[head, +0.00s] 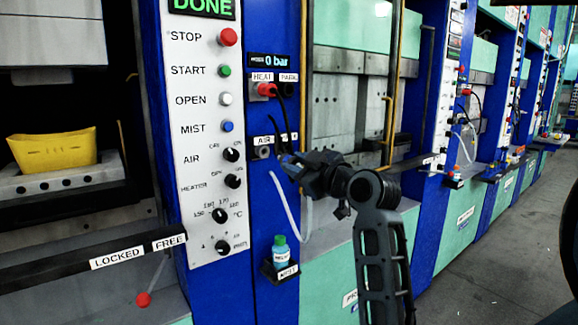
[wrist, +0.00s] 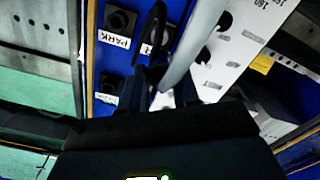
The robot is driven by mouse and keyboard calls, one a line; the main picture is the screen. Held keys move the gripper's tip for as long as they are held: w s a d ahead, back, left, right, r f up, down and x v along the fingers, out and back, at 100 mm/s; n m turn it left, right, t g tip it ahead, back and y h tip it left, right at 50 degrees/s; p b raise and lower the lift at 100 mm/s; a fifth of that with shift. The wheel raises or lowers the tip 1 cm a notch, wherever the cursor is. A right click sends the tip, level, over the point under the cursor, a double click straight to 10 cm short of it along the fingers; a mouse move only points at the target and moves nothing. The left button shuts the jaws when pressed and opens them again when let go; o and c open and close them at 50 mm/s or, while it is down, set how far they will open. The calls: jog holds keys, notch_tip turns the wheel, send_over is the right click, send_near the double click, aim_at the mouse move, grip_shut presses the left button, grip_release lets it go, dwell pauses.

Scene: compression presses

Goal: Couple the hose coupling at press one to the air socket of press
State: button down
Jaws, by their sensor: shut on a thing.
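My gripper (head: 292,161) is at the socket panel of the near press in the head view, just right of the air socket (head: 262,152) and its AIR label. It is shut on the hose coupling, mostly hidden between the fingers. In the wrist view my gripper (wrist: 158,92) points at the panel, and the pale hose (wrist: 195,45) rises from between the fingers. In the head view the hose (head: 286,203) hangs in a loop below the gripper. I cannot tell whether the coupling touches a socket. A PARK label (wrist: 115,41) and a dark socket (wrist: 120,19) show in the wrist view.
A red plug (head: 266,90) sits under the HEAT label. A control panel (head: 205,130) with buttons and knobs stands left. A small bottle (head: 280,252) is in a holder below. A lever bar (head: 120,255) crosses lower left. Grey floor (head: 470,260) is open at right.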

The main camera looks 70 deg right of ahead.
aim_at(279, 158)
jog(key=shift+x, duration=2.85)
jog(key=shift+b+x, duration=0.35)
jog(key=shift+x, duration=1.35)
jog(key=c, duration=0.8)
grip_release()
jog(key=shift+o, duration=0.2)
jog(key=shift+b+v, duration=0.8)
jog(key=shift+v, duration=3.15)
